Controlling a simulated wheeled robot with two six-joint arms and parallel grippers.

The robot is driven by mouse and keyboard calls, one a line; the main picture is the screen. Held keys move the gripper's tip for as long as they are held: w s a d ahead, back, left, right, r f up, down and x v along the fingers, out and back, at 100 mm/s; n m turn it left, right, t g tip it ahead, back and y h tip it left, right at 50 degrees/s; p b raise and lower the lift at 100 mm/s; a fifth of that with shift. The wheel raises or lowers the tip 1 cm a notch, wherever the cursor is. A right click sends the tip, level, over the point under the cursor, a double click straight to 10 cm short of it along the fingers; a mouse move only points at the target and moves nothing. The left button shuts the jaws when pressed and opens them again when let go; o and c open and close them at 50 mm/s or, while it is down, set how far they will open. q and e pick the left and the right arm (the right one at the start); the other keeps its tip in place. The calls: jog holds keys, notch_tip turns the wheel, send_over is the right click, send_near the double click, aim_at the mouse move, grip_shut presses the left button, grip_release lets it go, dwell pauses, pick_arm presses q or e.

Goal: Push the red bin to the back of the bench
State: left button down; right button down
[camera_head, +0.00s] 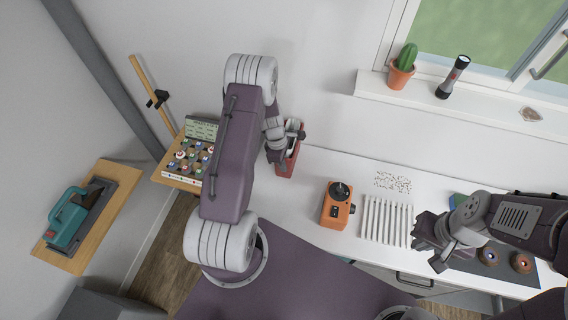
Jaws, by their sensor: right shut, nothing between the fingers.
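The red bin (289,166) stands on the white bench (322,170) at its left end. Its upper part is partly covered by my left gripper (289,146), which is at the bin; the view does not show whether they touch or whether its fingers are open. Some grey or white contents show at the bin's top. My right gripper (427,240) is shut and empty over the right part of the bench, beside a white ribbed rack.
An orange device with a black knob (338,206) stands right of the bin. The white ribbed rack (386,221) and a dark mat with round parts (521,263) lie further right. A cactus (402,68) and a flashlight (453,77) stand on the windowsill.

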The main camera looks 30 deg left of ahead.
pick_arm(q)
jog(key=shift+s+d, duration=0.2)
jog(key=shift+s, duration=0.3)
jog(key=c, duration=1.6)
grip_release()
jog(key=shift+w+a, duration=0.1)
jog(key=shift+w, duration=0.25)
pick_arm(e)
jog(key=shift+s, duration=0.1)
jog(key=shift+d, duration=0.1)
pick_arm(q)
jog(key=shift+a+r, duration=0.1)
